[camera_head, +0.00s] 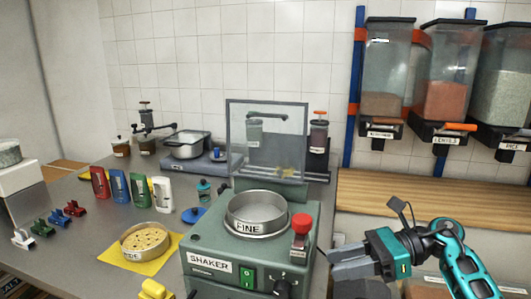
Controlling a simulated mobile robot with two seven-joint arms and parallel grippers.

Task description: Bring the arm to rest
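My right arm comes in at the lower right, and its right gripper (338,268) is beside the right side of the shaker (212,267), pointing left. The grey fingers are seen at a slant, and I cannot tell whether they are apart or closed. I see nothing clearly held in them. My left gripper is not in view.
The shaker carries a sieve labelled FINE (257,212) and has a red knob (301,224). A coarser sieve (145,241) lies on a yellow mat (112,255). A wooden shelf (440,191) runs behind my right arm, below hanging dispensers (443,95).

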